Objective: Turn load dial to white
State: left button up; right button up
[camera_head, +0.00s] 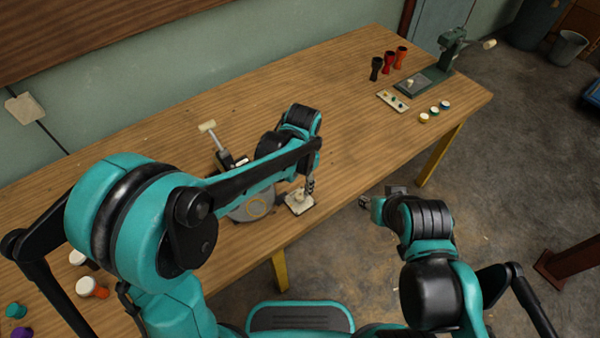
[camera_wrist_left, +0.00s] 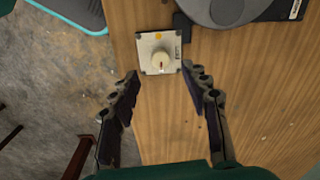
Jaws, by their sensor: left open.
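The load dial (camera_wrist_left: 159,62) is a cream round knob with a short red mark, on a square white plate (camera_wrist_left: 147,42) near the table's front edge. A yellow-orange dot and a dark label show on the plate; other coloured marks are too small to tell. In the head view the plate (camera_head: 299,207) sits partly behind my left gripper (camera_head: 307,187).
A grey round-based machine (camera_head: 250,208) with a pale-handled lever (camera_head: 208,126) stands beside the dial plate. The table's middle is clear.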

aim_at(299, 197)
pick_arm(q)
jog(key=shift+d+r, duration=0.1)
jog(key=shift+r, duration=2.65)
jog(key=s+a+r+n+t, duration=0.2)
jog(key=s+a, duration=0.4)
jog(key=a, duration=0.3)
jog(key=s+a+r+n+t, duration=0.2)
jog(key=s+a+n+t, duration=0.3)
jog(key=a+n, duration=0.2)
jog(key=shift+s+a+r, duration=0.25)
jog(key=shift+s+a, duration=0.15)
jog(key=shift+a, duration=0.55)
